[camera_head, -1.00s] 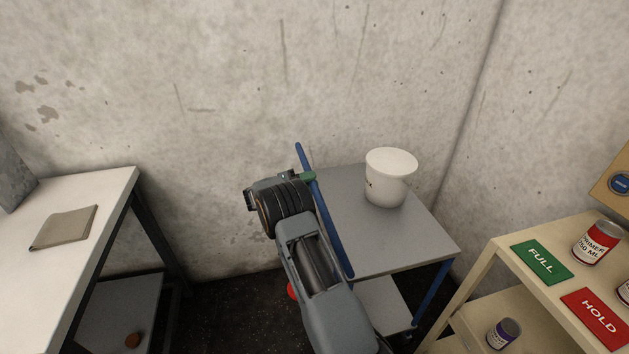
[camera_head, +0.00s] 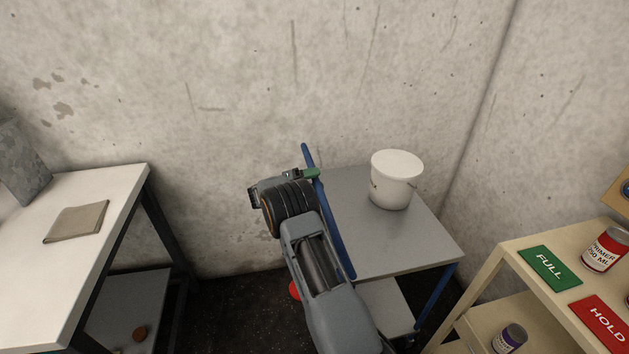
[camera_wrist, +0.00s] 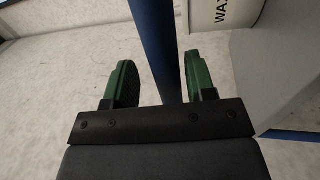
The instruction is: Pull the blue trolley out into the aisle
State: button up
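The blue trolley (camera_head: 372,260) has a grey top and a sloping blue handle bar (camera_head: 333,228) along its left side. It stands close to the concrete wall. In the camera_head view my gripper (camera_head: 312,174) is at the upper part of that bar. In the wrist view its two green fingers (camera_wrist: 163,80) stand one on each side of the bar, which also shows there (camera_wrist: 155,38). A narrow gap shows beside the left finger, and the bar lies closer to the right one. The fingers look open around it.
A white bucket (camera_head: 395,182) stands on the trolley top. A white table (camera_head: 95,250) with a folded cloth (camera_head: 76,222) is at left. A beige shelf (camera_head: 520,245) with cans and FULL and HOLD cards is at right, close to the trolley. Dark floor lies between table and trolley.

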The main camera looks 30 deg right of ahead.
jog(key=b+v, duration=0.1)
jog(key=v, duration=0.6)
jog(key=shift+a, duration=0.25)
jog(key=shift+f, duration=0.1)
